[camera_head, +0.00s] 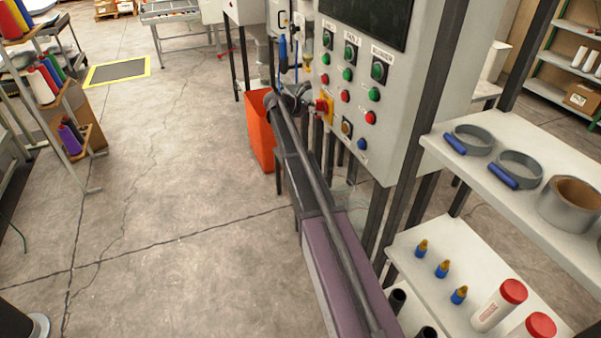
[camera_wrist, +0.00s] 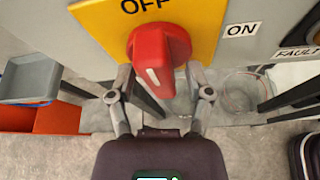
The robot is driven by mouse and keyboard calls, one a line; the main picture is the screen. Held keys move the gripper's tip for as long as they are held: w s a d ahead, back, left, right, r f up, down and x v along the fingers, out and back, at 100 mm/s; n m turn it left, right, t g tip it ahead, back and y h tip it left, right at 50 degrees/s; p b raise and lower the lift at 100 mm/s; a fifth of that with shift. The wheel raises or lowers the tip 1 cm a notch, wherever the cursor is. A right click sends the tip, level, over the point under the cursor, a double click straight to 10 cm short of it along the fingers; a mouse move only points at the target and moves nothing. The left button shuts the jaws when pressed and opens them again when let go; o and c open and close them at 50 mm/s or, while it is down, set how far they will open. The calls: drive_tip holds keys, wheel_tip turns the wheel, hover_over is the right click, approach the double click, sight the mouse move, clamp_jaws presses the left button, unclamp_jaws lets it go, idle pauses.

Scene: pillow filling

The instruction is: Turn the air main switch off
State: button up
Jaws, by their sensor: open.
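The air main switch is a red rotary knob (camera_wrist: 158,55) on a yellow plate (camera_wrist: 95,22). In the head view the red knob (camera_head: 322,107) sits on the lower left of the grey control panel. The wrist view shows OFF above the knob and ON to its right. A white mark shows on the knob's near end; I cannot tell its exact setting. My gripper (camera_wrist: 160,76) is open, with one finger on each side of the knob's lower part. I cannot tell whether either finger touches it. In the head view my gripper (camera_head: 297,100) is beside the panel, partly hidden by my arm.
The panel (camera_head: 395,110) carries several green and red buttons and a blue one (camera_head: 362,144). An orange bin (camera_head: 261,130) stands behind my arm. A shelf (camera_head: 530,150) with tape rolls and bottles is at right. The floor at left is open.

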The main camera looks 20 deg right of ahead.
drive_tip(key=m+t+b, duration=0.1)
drive_tip(key=m+t, duration=0.1)
drive_tip(key=shift+s+f+m, duration=0.1)
drive_tip(key=shift+m, duration=0.2)
drive_tip(key=m+t+b, duration=0.1)
drive_tip(key=m, duration=0.2)
drive_tip(key=shift+t+h+b, duration=0.35)
drive_tip(key=shift+t+h, duration=0.05)
drive_tip(key=shift+f+m+t+h+b, duration=0.1)
drive_tip(key=shift+m+t+h+b, duration=0.2)
drive_tip(key=shift+m+t+b, duration=0.75)
drive_tip(key=shift+m+h+b, duration=0.6)
drive_tip(key=shift+m+b, duration=0.65)
drive_tip(key=shift+m, duration=0.9)
drive_tip(key=shift+s+a, duration=0.15)
drive_tip(key=shift+a, duration=0.05)
drive_tip(key=v, duration=1.3)
drive_tip(key=s+a+f+m+g+y+p, duration=0.2)
drive_tip(key=s+f+y+p, duration=0.1)
drive_tip(key=s, duration=0.7)
drive_tip(key=s+a+f+m+g+y+p, duration=0.2)
drive_tip(key=s+f+g+y+p, duration=0.1)
drive_tip(key=s, duration=0.7)
drive_tip(key=shift+f+y+p, duration=0.4)
drive_tip(key=shift+f+y, duration=0.35)
drive_tip(key=shift+y, duration=0.45)
